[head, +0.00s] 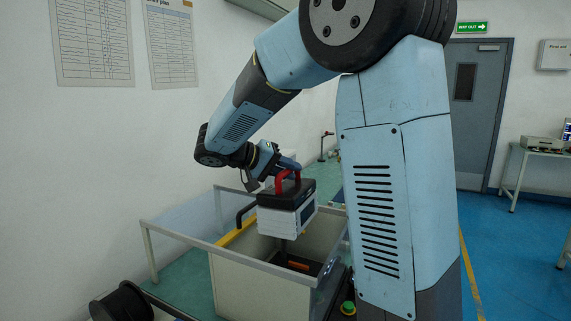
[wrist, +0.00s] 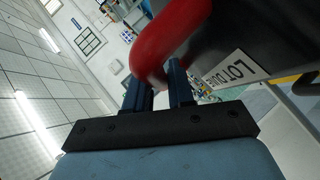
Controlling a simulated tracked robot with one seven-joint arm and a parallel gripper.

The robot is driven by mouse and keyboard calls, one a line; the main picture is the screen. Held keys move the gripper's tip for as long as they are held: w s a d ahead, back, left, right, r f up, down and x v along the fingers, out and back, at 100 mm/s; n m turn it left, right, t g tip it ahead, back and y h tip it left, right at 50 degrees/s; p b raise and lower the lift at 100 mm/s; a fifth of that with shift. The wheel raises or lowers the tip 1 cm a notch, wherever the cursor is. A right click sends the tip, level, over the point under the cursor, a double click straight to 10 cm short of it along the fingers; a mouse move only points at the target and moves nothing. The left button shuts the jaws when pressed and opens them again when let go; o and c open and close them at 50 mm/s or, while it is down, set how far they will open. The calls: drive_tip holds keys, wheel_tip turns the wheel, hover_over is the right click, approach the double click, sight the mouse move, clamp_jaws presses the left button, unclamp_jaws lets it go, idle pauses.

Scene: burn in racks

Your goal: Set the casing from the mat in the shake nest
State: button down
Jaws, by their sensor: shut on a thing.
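The casing (head: 284,220) is a white box with a black top and a red handle (head: 288,176). It hangs roughly upright above the open grey-walled bin (head: 240,285), which looks like the shake nest. My gripper (head: 284,168) is shut on the red handle. In the wrist view the two dark fingers of my gripper (wrist: 158,88) meet the red handle (wrist: 165,45), beside the dark casing top with a white label (wrist: 238,70). The casing hides part of the bin's inside. An orange part (head: 299,265) shows down in the bin. I cannot pick out the mat for sure.
A clear panel with a grey rail (head: 180,232) stands along the bin's left and front. A yellow bar (head: 236,232) and a black curved handle lie behind the casing. A black reel (head: 122,302) is at the front left. A green button (head: 347,307) is at the right.

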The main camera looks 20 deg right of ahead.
wheel_tip(320, 180, down, 22)
drive_tip(key=shift+s, duration=0.2)
idle(2.0)
drive_tip(key=shift+d, duration=0.1)
idle(0.4)
